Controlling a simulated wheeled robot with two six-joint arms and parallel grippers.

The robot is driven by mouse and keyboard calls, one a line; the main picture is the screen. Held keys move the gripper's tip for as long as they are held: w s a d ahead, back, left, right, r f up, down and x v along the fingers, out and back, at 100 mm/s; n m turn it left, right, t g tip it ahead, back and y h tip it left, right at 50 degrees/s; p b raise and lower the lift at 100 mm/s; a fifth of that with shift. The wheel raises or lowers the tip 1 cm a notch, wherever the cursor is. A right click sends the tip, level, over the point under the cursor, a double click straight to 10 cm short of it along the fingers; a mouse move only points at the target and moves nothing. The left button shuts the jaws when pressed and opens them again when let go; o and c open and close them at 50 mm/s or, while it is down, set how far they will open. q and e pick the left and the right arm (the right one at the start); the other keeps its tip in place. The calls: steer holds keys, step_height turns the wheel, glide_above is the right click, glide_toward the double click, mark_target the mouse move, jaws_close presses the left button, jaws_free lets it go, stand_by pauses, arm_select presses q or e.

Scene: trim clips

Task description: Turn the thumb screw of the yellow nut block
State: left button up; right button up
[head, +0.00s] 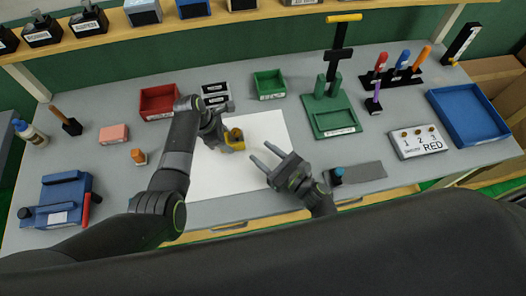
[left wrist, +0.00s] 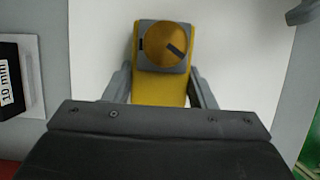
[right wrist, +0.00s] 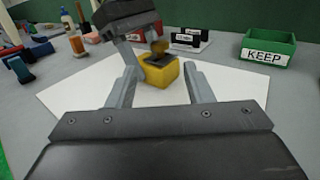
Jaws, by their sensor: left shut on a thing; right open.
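The yellow nut block (head: 238,146) stands on the white sheet. It has a grey plate and a round brass-coloured thumb screw (left wrist: 166,46) on top, with a dark line across the screw's face. My left gripper (left wrist: 160,85) is shut on the yellow block, one finger at each side. The block also shows in the right wrist view (right wrist: 160,72), where the left gripper reaches it from above left. The thumb screw there (right wrist: 159,46) is partly in front of the grey plate. My right gripper (head: 265,169) is open and empty, apart from the block, to its lower right in the head view.
The white sheet (head: 215,178) is otherwise clear. A green KEEP bin (head: 270,85), a red bin (head: 158,102) and black labelled blocks (head: 216,96) stand behind. A green press (head: 330,115) is to the right, and a grey mat (head: 362,172) lies near the front edge.

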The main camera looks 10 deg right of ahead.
steer(key=n, duration=0.2)
steer(key=w+n+y, duration=0.1)
steer(key=n, duration=0.1)
steer(key=r+n+g, duration=0.1)
steer(key=n, duration=0.1)
steer(key=shift+w+r+n+y, duration=0.1)
steer(key=shift+w+n+y, duration=0.1)
steer(key=shift+n+y, duration=0.15)
steer(key=n, duration=0.1)
steer(key=n+g+y, duration=0.1)
steer(key=n, duration=0.1)
steer(key=w+n, duration=0.1)
steer(key=n, duration=0.1)
steer(key=shift+r+g, duration=0.3)
steer(key=shift+g, duration=0.1)
steer(key=n, duration=0.1)
steer(key=n+g+y, duration=0.1)
steer(key=n, duration=0.3)
steer(key=shift+w+r+g, duration=0.3)
steer(key=shift+w+r, duration=0.05)
steer(key=w+n+g, duration=0.1)
steer(key=n+g, duration=0.1)
steer(key=n, duration=0.6)
steer(key=n+g, duration=0.6)
steer(key=n, duration=1.4)
glide_toward(237, 131)
steer(key=shift+h, duration=0.45)
steer(key=x, duration=0.8)
steer(key=shift+a+r, duration=0.15)
steer(key=shift+r, duration=0.25)
